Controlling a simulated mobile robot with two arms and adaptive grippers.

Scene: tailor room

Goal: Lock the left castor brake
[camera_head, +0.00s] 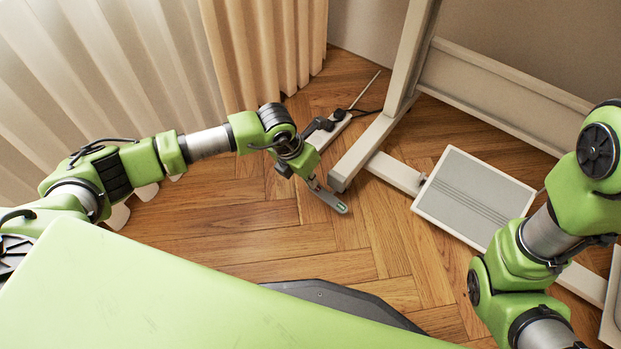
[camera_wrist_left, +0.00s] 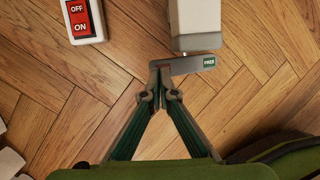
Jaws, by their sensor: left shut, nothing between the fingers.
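The left castor brake is a flat grey lever (camera_head: 331,200) with a green end, low over the floor at the near end of the pale metal frame's foot (camera_head: 345,170). In the left wrist view the lever (camera_wrist_left: 186,66) lies crosswise just below the foot's end (camera_wrist_left: 195,22), and its green label reads FREE. My left gripper (camera_head: 313,184) is shut and empty, with its fingertips (camera_wrist_left: 165,92) close together at the lever's left part. I cannot tell whether they touch it. The castor wheel is hidden. My right arm shows at the right; its gripper is out of view.
A power strip (camera_head: 328,138) with a cable lies beside the foot; its red OFF/ON switch (camera_wrist_left: 82,18) shows in the left wrist view. A grey panelled box (camera_head: 474,198) sits at the frame's lower bar. Curtains (camera_head: 265,50) hang behind. The parquet floor in front of the lever is clear.

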